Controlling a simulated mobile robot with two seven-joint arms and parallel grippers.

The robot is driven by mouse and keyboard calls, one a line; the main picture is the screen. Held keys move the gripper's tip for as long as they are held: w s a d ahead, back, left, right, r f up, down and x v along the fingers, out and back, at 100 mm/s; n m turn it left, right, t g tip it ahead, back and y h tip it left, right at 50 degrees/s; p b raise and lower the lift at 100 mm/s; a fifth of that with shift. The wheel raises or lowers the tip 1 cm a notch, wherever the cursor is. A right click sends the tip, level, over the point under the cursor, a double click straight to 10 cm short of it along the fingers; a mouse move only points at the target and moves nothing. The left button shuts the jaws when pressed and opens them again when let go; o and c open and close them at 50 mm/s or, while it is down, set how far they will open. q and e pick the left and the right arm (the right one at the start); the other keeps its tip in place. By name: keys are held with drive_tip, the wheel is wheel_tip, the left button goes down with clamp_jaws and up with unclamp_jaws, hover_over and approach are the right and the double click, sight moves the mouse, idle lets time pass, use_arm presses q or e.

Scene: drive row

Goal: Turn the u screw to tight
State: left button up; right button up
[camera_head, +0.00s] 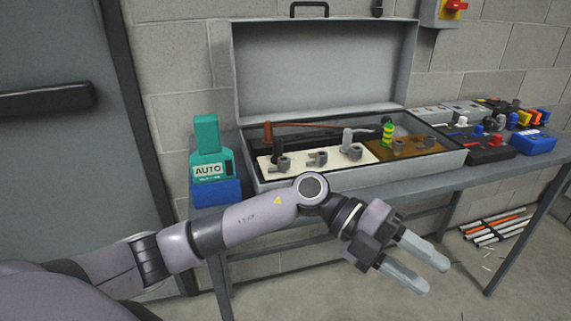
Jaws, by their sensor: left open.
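An open grey metal case (310,184) stands on the bench. In it, a cream board (300,163) carries several small grey fittings, such as the left one (283,164), the middle one (317,158) and the right one (352,151). A brown board (419,152) to its right carries more grey fittings. I cannot tell which is the u screw; no labels are readable on them. My left gripper (436,277) is open and empty, in front of the bench and below the case, apart from everything. My right gripper is not in view.
A green device marked AUTO (207,165) on a blue block (216,193) stands left of the case. A green-and-yellow handled tool (387,133) stands in the case. Dark trays with connectors and a blue box (533,142) lie right on the bench (500,165). Rods lie on the floor.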

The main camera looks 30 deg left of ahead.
use_arm(q)
drive_tip(key=w+a+f+t+y+b, duration=0.1)
drive_tip(key=w+a+f+y+b, duration=0.1)
drive_tip(key=w+a+y, duration=0.4)
drive_tip(key=n+t+y+b, duration=0.25)
drive_tip(key=n+y, duration=0.25)
drive_tip(key=y, duration=0.7)
approach(284, 164)
drive_tip(key=f, duration=0.2)
drive_tip(key=shift+t, duration=0.45)
drive_tip(key=x, duration=0.4)
drive_tip(key=a+x, duration=0.1)
drive_tip(key=x, duration=0.1)
drive_tip(key=shift+w+a+f, duration=0.1)
drive_tip(key=shift+w+f, duration=0.05)
drive_tip(key=shift+w, duration=0.25)
drive_tip(key=c, duration=0.8)
